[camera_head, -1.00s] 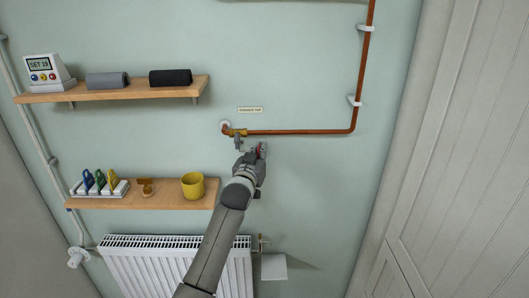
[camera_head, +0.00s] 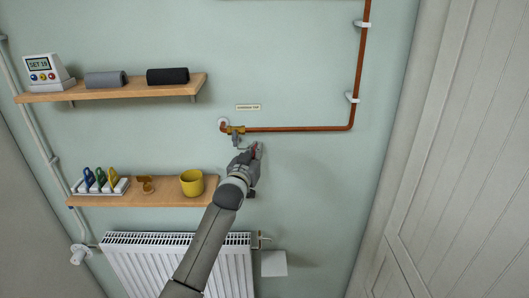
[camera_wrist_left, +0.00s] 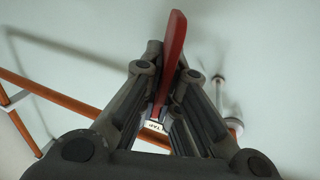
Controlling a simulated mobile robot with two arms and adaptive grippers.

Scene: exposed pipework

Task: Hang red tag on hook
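The red tag (camera_wrist_left: 172,60) is a thin, long red piece held between the fingers of my left gripper (camera_wrist_left: 165,95) in the wrist view. A small white label reading "TAP" (camera_wrist_left: 154,127) shows beyond the fingers. I cannot make out a hook clearly; a blurred pale rod (camera_wrist_left: 219,92) stands behind the right finger. My right gripper is not in view.
A copper pipe (camera_head: 300,129) runs right from the tap, then up. A lower shelf (camera_head: 150,199) with a yellow mug (camera_head: 192,182) and a rack of coloured tags (camera_head: 100,186) is left of my arm. A radiator (camera_head: 180,259) is below. The wall right of my gripper is clear.

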